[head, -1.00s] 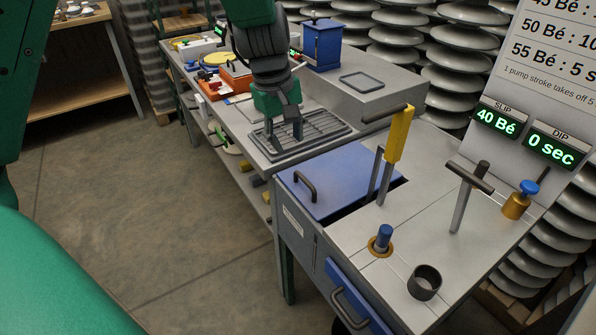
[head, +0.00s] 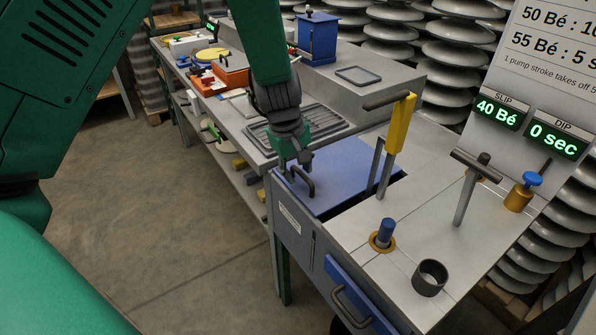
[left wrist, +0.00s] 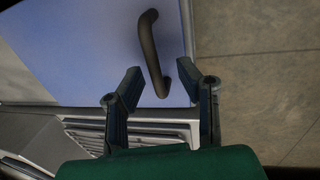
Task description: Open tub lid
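The blue tub lid (head: 345,178) lies flat and closed on the grey bench. It has a dark bar handle (head: 303,184) near its left edge. My left gripper (head: 295,166) is just above and behind the handle. In the left wrist view my left gripper (left wrist: 157,82) has its fingers apart, one on each side of the near end of the handle (left wrist: 150,50). I cannot tell whether a finger touches it. The lid fills the upper left of that view (left wrist: 85,45). My right gripper is not in view.
A ribbed grey tray (head: 325,122) is behind. Open floor lies left of the bench.

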